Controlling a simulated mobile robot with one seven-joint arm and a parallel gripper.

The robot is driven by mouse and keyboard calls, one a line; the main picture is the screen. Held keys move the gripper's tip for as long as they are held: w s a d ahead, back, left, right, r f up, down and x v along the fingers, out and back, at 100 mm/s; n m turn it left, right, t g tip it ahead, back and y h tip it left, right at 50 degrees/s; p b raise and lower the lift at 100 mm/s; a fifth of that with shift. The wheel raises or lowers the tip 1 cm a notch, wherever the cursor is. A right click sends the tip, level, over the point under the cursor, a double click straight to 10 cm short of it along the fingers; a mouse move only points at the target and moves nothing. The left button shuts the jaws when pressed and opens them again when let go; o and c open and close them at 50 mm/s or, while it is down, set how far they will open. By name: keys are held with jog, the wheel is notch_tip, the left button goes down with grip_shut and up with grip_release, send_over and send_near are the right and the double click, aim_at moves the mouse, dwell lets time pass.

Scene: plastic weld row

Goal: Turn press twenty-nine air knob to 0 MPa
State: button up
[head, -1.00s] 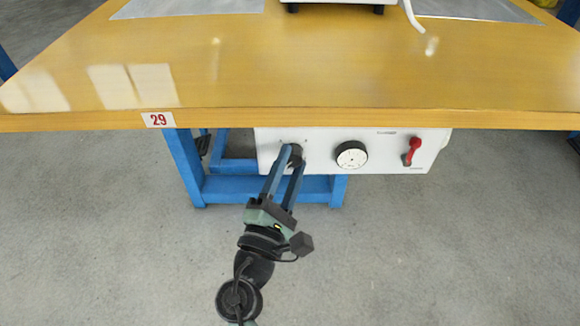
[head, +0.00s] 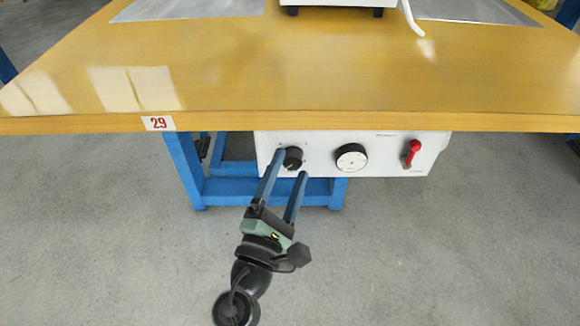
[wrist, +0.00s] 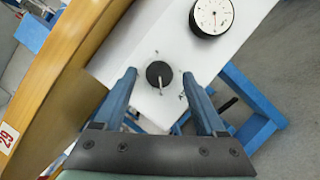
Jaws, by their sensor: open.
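The black air knob (head: 292,158) is on the white panel under the table edge marked 29. In the wrist view the knob (wrist: 160,75) shows a pale pointer line running down in the picture. The round white gauge (head: 351,157) is to its right; its reading is too small to tell. It also shows in the wrist view (wrist: 212,17). My gripper (head: 291,163) is open in front of the panel. In the wrist view its fingers (wrist: 160,80) stand wide apart, one to each side of the knob and clear of it.
A red lever (head: 412,152) is on the right end of the panel (head: 385,160). The wooden tabletop (head: 330,75) overhangs above my gripper. A blue table leg (head: 184,168) and crossbars stand at left behind it. The floor in front is clear.

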jog(key=p+v, duration=0.1)
jog(key=v, duration=1.1)
jog(key=shift+d+r, duration=0.1)
